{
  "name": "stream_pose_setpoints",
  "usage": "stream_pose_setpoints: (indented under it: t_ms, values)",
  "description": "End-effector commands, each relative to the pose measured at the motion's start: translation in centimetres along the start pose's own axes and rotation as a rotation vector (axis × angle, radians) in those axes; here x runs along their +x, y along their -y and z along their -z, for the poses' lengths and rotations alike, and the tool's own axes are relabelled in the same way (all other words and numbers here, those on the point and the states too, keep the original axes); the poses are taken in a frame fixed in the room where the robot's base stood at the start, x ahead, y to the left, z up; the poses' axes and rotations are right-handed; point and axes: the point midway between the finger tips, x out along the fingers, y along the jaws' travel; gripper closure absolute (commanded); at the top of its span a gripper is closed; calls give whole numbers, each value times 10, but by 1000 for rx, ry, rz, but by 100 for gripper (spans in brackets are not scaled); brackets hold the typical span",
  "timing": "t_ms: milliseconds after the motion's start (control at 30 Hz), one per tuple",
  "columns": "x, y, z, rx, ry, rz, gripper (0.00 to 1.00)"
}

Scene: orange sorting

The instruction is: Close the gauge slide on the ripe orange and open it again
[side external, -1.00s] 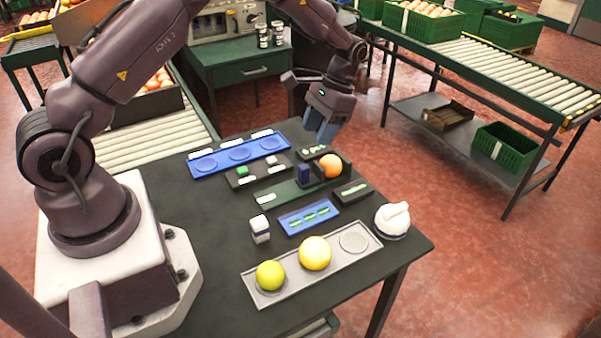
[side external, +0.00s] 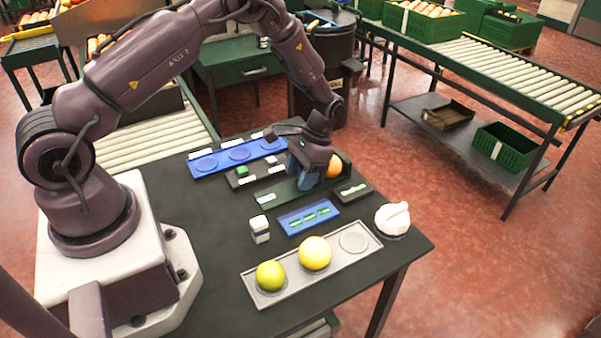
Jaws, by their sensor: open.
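The ripe orange (side external: 335,166) sits at the right end of the dark green gauge (side external: 272,194), partly hidden behind my gripper. My gripper (side external: 304,182) is low over the gauge, just left of the orange, with its blue-grey fingers pointing down. It is open. The gauge's dark blue slide block is hidden behind the fingers, so I cannot tell whether they touch it.
A grey tray (side external: 273,293) at the front holds a green-yellow fruit (side external: 271,275) and a yellow one (side external: 315,253); its right hollow is empty. A blue label plate (side external: 309,216), a small white-topped block (side external: 259,229) and a white juicer-like object (side external: 392,219) stand nearby. A blue three-hollow tray (side external: 238,155) lies behind.

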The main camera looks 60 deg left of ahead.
Motion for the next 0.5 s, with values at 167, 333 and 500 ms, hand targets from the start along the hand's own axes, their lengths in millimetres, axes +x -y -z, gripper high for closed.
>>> stream_pose_setpoints:
  t_ms: [167, 333, 500]
  values:
    - [0, 0, 0, 0, 0, 0, 88]
    - [0, 0, -1, 0, 0, 0, 100]
    - [6, 0, -18, 0, 3, -1, 100]
